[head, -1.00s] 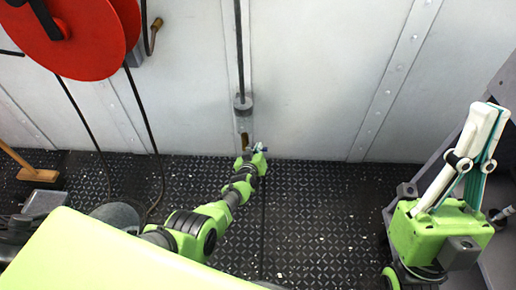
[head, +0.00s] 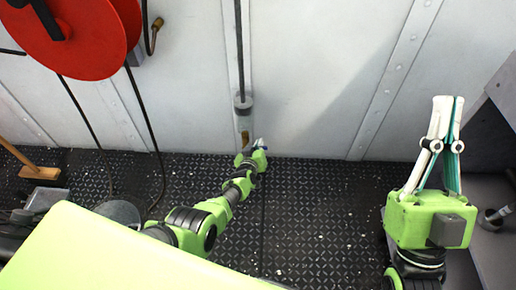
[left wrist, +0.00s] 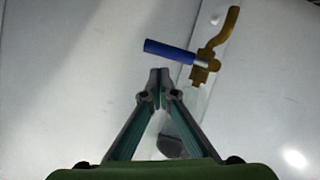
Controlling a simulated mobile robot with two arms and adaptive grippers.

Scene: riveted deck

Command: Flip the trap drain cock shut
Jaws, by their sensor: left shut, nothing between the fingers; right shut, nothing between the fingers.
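The drain cock shows in the left wrist view with a brass body (left wrist: 201,72), a curved brass spout and a blue lever (left wrist: 168,51). The lever sticks out to the left of the body, tilted slightly down toward it. My left gripper (left wrist: 159,72) is shut and empty, its tips just below the lever in that view; I cannot tell whether they touch it. In the head view my left gripper (head: 259,146) is low at the wall beside the brass cock (head: 245,137), hiding part of it. My right gripper (head: 448,99) is shut and empty, pointing up at the right.
A grey trap (head: 242,103) on a thin vertical pipe is above the cock on the white riveted wall. A red reel (head: 85,45) with hanging dark hoses is at upper left. Grey framework stands at far right. The black deck (head: 320,210) is clear in the middle.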

